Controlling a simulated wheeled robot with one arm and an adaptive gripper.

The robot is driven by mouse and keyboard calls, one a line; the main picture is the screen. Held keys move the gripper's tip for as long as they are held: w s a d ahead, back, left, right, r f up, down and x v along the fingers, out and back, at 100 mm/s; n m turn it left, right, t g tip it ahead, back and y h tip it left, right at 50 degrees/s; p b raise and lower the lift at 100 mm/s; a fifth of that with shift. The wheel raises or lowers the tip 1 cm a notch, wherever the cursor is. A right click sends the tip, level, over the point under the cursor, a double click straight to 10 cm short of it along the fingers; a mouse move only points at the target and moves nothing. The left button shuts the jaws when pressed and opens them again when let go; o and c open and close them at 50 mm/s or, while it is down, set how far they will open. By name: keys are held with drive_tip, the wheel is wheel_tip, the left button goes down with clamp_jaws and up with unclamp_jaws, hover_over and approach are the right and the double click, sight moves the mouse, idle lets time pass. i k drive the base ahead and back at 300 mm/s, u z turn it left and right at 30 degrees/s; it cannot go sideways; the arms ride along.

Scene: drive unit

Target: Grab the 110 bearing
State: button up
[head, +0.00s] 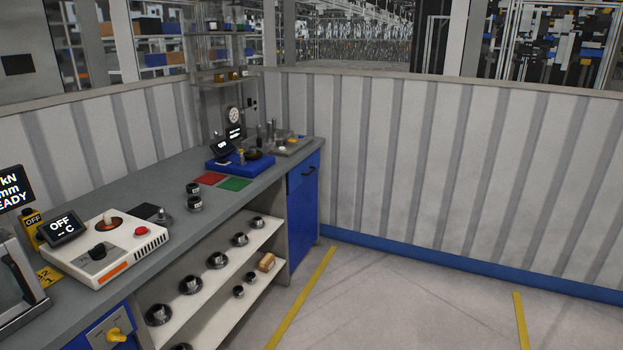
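Several round dark-and-silver parts that look like bearings stand on the shelves under the grey workbench (185,235). On the upper shelf (228,263) they run from a large one (159,314) at the near end, through a second (191,285), a third (217,260) and a fourth (240,240), to one (258,222) at the far end. A smaller one (238,291) sits lower, near the right edge. No size marking is readable, so I cannot tell which is the 110 bearing. My gripper is not in view.
On the bench are a white heater-like unit (110,245), small dark cylinders (194,203), red (209,179) and green (235,184) mats, and a blue device (240,162). A blue cabinet (303,205) closes the far end. The floor (410,300) at right is clear, with yellow lines.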

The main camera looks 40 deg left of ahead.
sight(195, 204)
drive_tip(key=u, duration=0.3)
drive_tip(key=i, duration=1.5)
drive_tip(key=u, duration=1.75)
drive_tip(key=i, duration=0.95)
drive_tip(key=u, duration=0.9)
